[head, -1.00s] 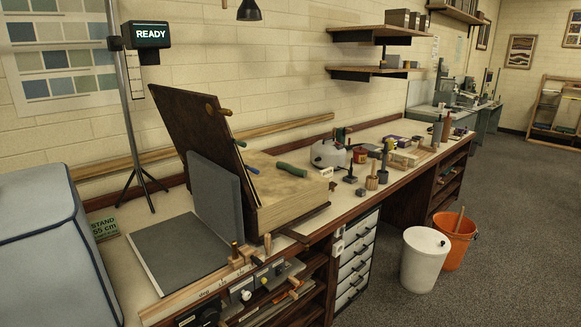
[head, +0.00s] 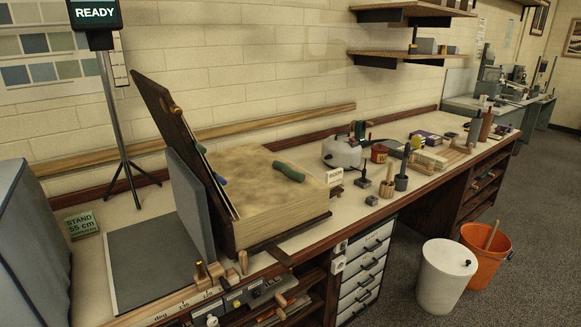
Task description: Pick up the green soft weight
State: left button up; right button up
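The green soft weight (head: 289,171) is a slightly curved, elongated dull-green piece. It lies on top of the large wooden block (head: 262,180) on the bench, towards the block's back right. Its whole upper side shows and nothing covers it. Neither of my grippers shows in the head view.
A dark hinged board (head: 178,137) tilts up at the block's left, beside a grey upright panel (head: 189,203). A sign stand (head: 119,135) stands further left. Small tools and a white rounded device (head: 341,152) lie right. A white bin (head: 445,275) and orange bucket (head: 484,256) stand on the floor.

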aim_at(297, 176)
jog(key=i+l+u, duration=0.1)
jog(key=i+l, duration=0.15)
jog(key=l, duration=0.15)
jog(key=i+l+u, duration=0.1)
jog(key=l, duration=0.25)
jog(key=i+l+u, duration=0.1)
jog(key=i+l, duration=0.2)
jog(key=l, duration=0.15)
jog(key=i+l, duration=0.2)
jog(key=l, duration=0.2)
jog(key=i+l+u, duration=0.15)
jog(key=l, duration=0.3)
jog(key=i+l+u, duration=0.1)
jog(key=i+l, duration=0.15)
jog(key=l, duration=0.2)
jog(key=i+l+u, duration=0.1)
jog(key=l, duration=0.35)
jog(key=i+l+u, duration=0.1)
jog(key=l, duration=0.35)
jog(key=i, duration=0.05)
